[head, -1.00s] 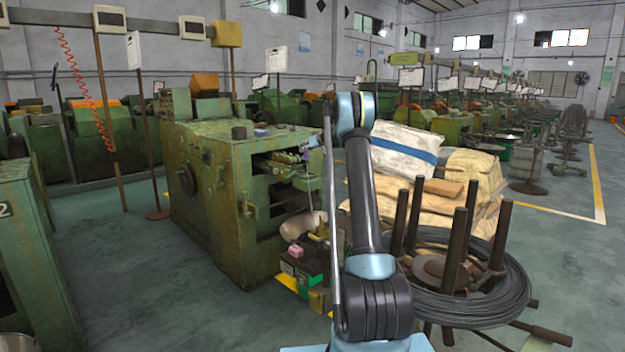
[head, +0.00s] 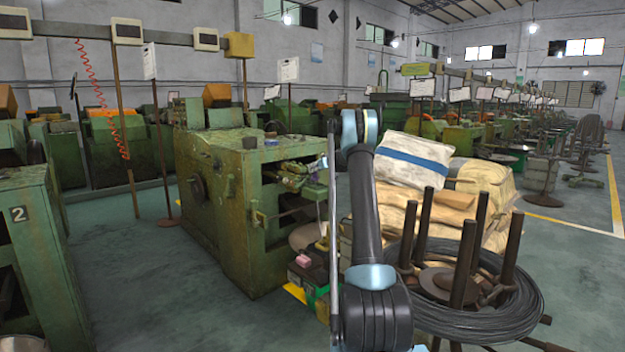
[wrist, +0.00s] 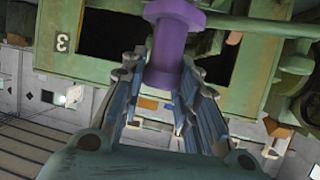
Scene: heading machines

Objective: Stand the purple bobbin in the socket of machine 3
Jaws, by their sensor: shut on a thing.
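The purple bobbin (wrist: 170,50) stands out between the fingertips of my gripper (wrist: 163,72) in the wrist view. My gripper is shut on it, and its upper flange is clear of the fingers. Behind it in the wrist view is a green machine face with an upside-down number 3 (wrist: 62,43) and dark openings. In the head view a large green machine (head: 235,215) stands left of my arm, with an open front bay; its number does not show there. My gripper cannot be made out clearly in the head view. I cannot make out the socket in either view.
A machine marked 2 (head: 20,214) stands at the left edge. A wire coil on a posted stand (head: 500,305) is close on the right, with stacked sacks (head: 455,190) behind it. A small pink block (head: 303,261) sits low before the central machine. Floor is open between the machines.

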